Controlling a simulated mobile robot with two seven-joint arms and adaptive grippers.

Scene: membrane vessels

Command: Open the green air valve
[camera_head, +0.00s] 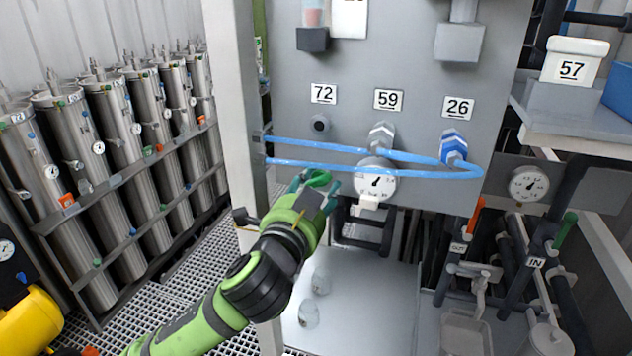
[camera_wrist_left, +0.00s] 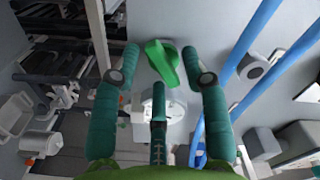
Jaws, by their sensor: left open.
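A bright green valve handle (camera_head: 317,177) shows just beyond my left gripper (camera_head: 315,193) in the head view, below the label 72. In the left wrist view the green handle (camera_wrist_left: 163,62) lies between the two outer teal fingertips of my left gripper (camera_wrist_left: 162,72). The fingers are spread apart, with a gap on each side of the handle, and a third finger shows below it. I see no finger closed on the handle. Its stem and mounting are mostly hidden. My right gripper is in neither view.
Blue hoses (camera_head: 350,147) cross the grey panel (camera_head: 400,60) close above the gripper. A white gauge (camera_head: 376,180) is to the right. A light upright post (camera_head: 236,90) is at the left. Glass jars (camera_head: 309,314) stand on the white surface below. Steel cylinders (camera_head: 110,130) line the left.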

